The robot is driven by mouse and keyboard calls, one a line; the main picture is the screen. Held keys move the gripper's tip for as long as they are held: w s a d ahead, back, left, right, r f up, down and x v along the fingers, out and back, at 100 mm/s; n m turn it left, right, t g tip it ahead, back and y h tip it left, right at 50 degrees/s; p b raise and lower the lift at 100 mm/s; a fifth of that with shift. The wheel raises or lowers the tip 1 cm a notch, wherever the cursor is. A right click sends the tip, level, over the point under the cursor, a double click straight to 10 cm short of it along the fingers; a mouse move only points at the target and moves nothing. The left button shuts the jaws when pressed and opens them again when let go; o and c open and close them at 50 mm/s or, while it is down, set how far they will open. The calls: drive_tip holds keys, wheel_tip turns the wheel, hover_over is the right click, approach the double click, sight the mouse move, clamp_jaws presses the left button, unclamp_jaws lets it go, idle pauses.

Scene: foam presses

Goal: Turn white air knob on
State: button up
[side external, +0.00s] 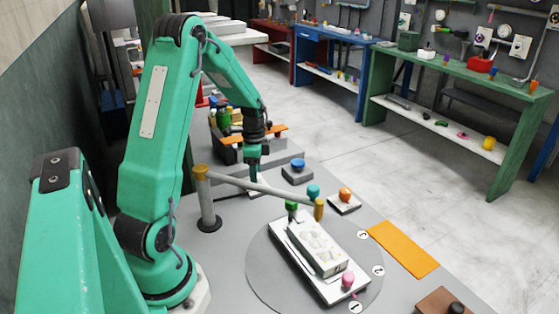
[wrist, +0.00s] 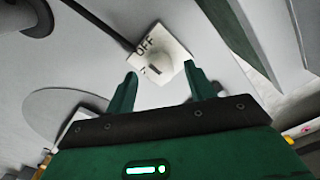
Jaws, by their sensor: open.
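The white air knob (wrist: 157,60) is a round knob on a small square white plate (wrist: 172,40) in the wrist view. The plate carries the word OFF on one side and a dark bar-like mark on the other; which way the knob points is unclear. My gripper (wrist: 160,76) is open, its two green fingers on either side of the knob's near part. Whether they touch it cannot be told. In the side external view my gripper (side external: 254,170) points down behind the white swing bar, and the knob is mostly hidden there.
The white swing bar (side external: 262,187) runs from a post (side external: 206,205) just in front of my gripper. A blue button (side external: 298,164) and an orange button (side external: 346,194) stand to the right. A foam mould (side external: 318,248) lies on the round plate. A dark bin (side external: 226,148) stands behind.

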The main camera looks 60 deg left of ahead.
drive_tip(key=shift+f, duration=0.9)
drive_tip(key=c, duration=1)
